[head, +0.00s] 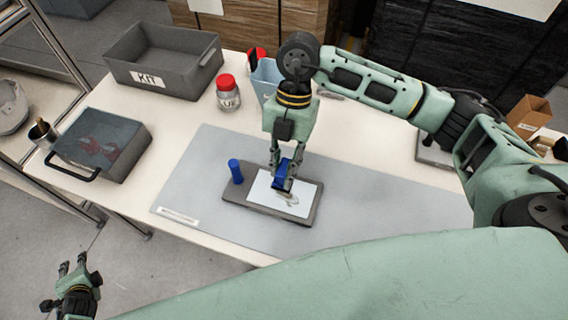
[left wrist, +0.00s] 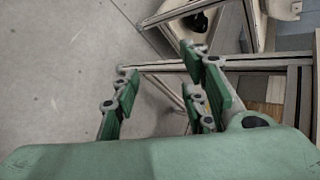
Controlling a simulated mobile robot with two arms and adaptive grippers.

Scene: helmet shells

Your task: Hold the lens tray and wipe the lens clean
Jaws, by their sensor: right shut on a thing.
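The lens tray (head: 232,199) is a dark grey plate lying on a grey mat, with an upright blue post (head: 236,172) at its left end. The pale lens (head: 308,193) lies flat on the tray and bears a dark smudge (head: 291,199). My right gripper (head: 283,180) points down over the lens and is shut on a blue wiping tool (head: 287,168), whose dark lower end is at the lens; I cannot tell if it touches. My left gripper (head: 70,283) is low at the left, away from the table, open and empty. Its spread fingers show in the left wrist view (left wrist: 160,100).
The grey mat (head: 190,180) is clear around the tray. Behind stand a grey KIT bin (head: 185,77), a red-capped jar (head: 228,98) and a light blue container (head: 265,75). A dark handled case (head: 130,160) is at the left, a cardboard box (head: 528,117) far right.

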